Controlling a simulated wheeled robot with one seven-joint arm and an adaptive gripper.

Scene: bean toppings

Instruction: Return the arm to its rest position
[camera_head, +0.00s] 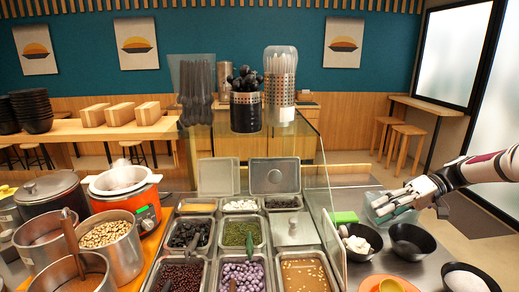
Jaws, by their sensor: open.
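My gripper (394,201) is at the right side of the head view, at the end of my arm reaching in from the right edge. Its fingers point left and are apart, with nothing seen between them. It hangs above the counter, in front of a clear container (376,214) and above a black bowl (411,240). The fingers hide part of the container; I cannot tell whether they touch it.
A glass guard (322,205) stands left of my gripper, beside the topping trays (307,272). Pots (108,235) fill the left.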

